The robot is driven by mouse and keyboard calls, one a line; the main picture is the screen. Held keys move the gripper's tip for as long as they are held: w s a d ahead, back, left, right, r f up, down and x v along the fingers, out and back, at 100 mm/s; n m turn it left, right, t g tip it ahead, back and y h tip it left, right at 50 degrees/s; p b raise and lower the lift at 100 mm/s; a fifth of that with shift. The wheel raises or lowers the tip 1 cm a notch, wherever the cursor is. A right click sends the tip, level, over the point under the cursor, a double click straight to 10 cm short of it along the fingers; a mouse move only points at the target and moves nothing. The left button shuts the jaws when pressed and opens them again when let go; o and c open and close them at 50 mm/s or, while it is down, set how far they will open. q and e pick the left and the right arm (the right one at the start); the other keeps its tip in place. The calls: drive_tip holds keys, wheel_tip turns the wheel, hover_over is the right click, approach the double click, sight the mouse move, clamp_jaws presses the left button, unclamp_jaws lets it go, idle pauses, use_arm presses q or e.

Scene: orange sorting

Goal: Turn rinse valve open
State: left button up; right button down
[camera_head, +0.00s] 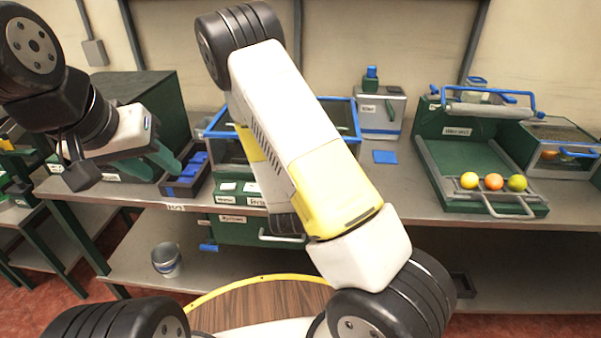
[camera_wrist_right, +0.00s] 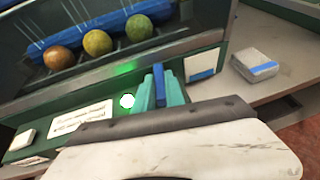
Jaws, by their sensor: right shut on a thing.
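In the right wrist view, my right gripper (camera_wrist_right: 159,90) has its teal fingers shut on a narrow blue handle (camera_wrist_right: 159,74), which I take to be the rinse valve. The handle stands at the green front panel (camera_wrist_right: 210,60) of the tank, beside a lit green lamp (camera_wrist_right: 127,100). In the head view, my right arm crosses the tank (camera_head: 354,108) and hides the right gripper and the valve. My left gripper (camera_head: 168,164) is open and empty, its teal fingers over the left of the bench near a dark tray with blue dividers (camera_head: 171,190).
Three fruits (camera_wrist_right: 97,43) sit in a row in the tank. A green station (camera_head: 432,125) with several fruits on its front tray stands at the right. A labelled box (camera_head: 397,108) and blue pad (camera_head: 385,157) are on the bench. A bucket (camera_head: 167,260) sits on the lower shelf.

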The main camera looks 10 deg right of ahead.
drive_tip(key=shift+d, duration=0.1)
idle(0.5)
drive_tip(key=c, duration=1.7)
unclamp_jaws()
